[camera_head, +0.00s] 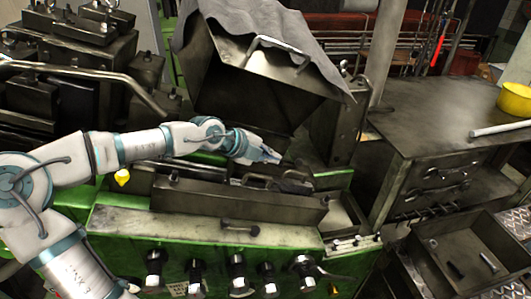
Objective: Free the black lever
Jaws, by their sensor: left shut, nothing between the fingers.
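My left arm comes in from the left, and my left gripper (272,157) is shut and empty above the machine's middle trough. Dark, curved metal parts (285,183) lie just below and to the right of its fingertips. I cannot tell for sure which dark part is the black lever, or whether the gripper touches anything. A grey cloth (325,62) drapes over the raised dark metal cover (245,85) behind the gripper. A light bar handle (278,46) shows on the cover. My right gripper is not in view.
The green machine front (215,235) carries a row of bolt-like knobs (238,270). A dark metal bench (450,125) stands at right, with a yellow bowl (515,98) and a pale rod (500,129). An open tray (465,255) holds loose tools at lower right.

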